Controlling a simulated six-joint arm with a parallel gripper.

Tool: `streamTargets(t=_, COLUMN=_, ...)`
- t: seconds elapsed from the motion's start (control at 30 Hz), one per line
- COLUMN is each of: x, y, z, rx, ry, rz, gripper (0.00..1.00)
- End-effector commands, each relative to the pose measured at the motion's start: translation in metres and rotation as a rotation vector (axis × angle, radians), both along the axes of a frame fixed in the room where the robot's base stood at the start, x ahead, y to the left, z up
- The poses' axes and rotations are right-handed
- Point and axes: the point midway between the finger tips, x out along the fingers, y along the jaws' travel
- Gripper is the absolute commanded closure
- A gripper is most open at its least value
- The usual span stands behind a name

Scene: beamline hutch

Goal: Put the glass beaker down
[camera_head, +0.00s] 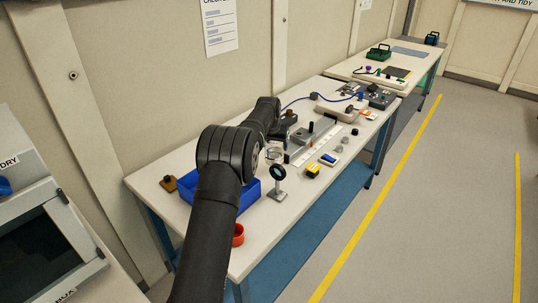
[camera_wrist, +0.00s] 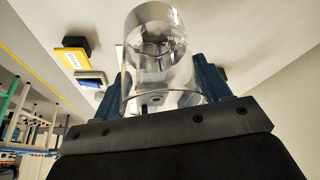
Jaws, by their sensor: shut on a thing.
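The clear glass beaker (camera_wrist: 158,48) is between the two blue fingers of my gripper (camera_wrist: 160,78) in the wrist view. The gripper is shut on it, with a finger on each side. In the head view, the beaker (camera_head: 273,153) shows small and partly hidden behind my arm, over the left half of the white bench. The gripper itself is mostly hidden there. I cannot tell whether the beaker's base touches the bench top.
A blue tray (camera_head: 188,186) lies left of my arm, partly hidden by it. A lens on a stand (camera_head: 277,181), a yellow box (camera_head: 313,170) and a red ring-shaped item (camera_head: 238,234) stand nearby. The bench (camera_head: 305,198) has free room along its front edge.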

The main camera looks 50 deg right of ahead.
Motion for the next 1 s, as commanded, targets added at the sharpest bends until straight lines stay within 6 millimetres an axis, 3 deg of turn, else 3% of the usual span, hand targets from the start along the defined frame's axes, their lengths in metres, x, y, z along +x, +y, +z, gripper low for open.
streamTargets(t=0.1, x=0.018, y=0.000, z=-0.010, rx=0.000, ry=0.000, rz=0.001, gripper=0.60)
streamTargets(t=0.23, x=0.025, y=0.000, z=-0.015, rx=-0.001, ry=0.000, rz=0.000, gripper=0.60)
streamTargets(t=0.37, x=0.026, y=0.000, z=-0.022, rx=0.001, ry=0.001, rz=-0.001, gripper=0.60)
streamTargets(t=0.6, x=0.026, y=0.000, z=-0.053, rx=0.000, ry=0.000, rz=-0.001, gripper=0.60)
streamTargets(t=1.0, x=0.026, y=0.000, z=-0.059, rx=0.000, ry=0.000, rz=-0.001, gripper=0.60)
